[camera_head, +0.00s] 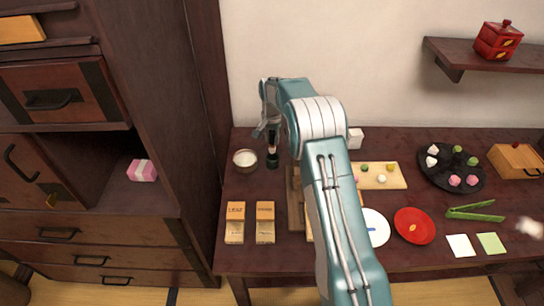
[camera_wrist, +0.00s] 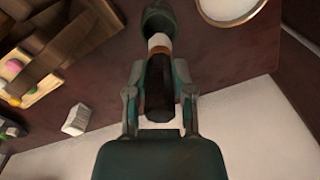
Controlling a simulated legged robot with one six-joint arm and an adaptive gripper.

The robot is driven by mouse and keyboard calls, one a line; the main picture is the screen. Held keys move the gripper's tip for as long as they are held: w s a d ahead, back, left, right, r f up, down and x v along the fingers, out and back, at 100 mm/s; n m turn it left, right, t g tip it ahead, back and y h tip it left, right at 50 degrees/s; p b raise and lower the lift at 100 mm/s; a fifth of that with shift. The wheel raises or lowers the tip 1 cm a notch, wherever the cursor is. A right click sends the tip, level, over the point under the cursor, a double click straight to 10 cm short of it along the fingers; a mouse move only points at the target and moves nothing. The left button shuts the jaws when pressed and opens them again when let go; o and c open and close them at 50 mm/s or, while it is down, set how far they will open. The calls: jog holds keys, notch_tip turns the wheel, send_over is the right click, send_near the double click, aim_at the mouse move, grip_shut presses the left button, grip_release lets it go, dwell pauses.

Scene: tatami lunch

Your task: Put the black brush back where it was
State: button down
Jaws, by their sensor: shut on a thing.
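The black brush (camera_wrist: 159,88) is upright in my gripper (camera_wrist: 159,76), with a finger on each side of its dark handle. In the head view, the brush (camera_head: 272,160) hangs below my gripper (camera_head: 271,136) at the back left of the dark table (camera_head: 390,262), right of a round bowl of white stuff (camera_head: 245,155). I cannot tell whether its lower end touches the table.
Two labelled tan packets (camera_head: 235,224) lie in front of the bowl. My arm partly hides a wooden tray (camera_head: 295,212). A small white block (camera_head: 355,138) and a board of sweets (camera_head: 395,184) stand right of my arm. A dark cabinet (camera_head: 165,90) rises at left.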

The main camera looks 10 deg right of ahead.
aim_at(272, 151)
notch_tip(272, 151, down, 6)
jog(key=shift+f, duration=0.25)
jog(key=shift+c, duration=2.4)
grip_release()
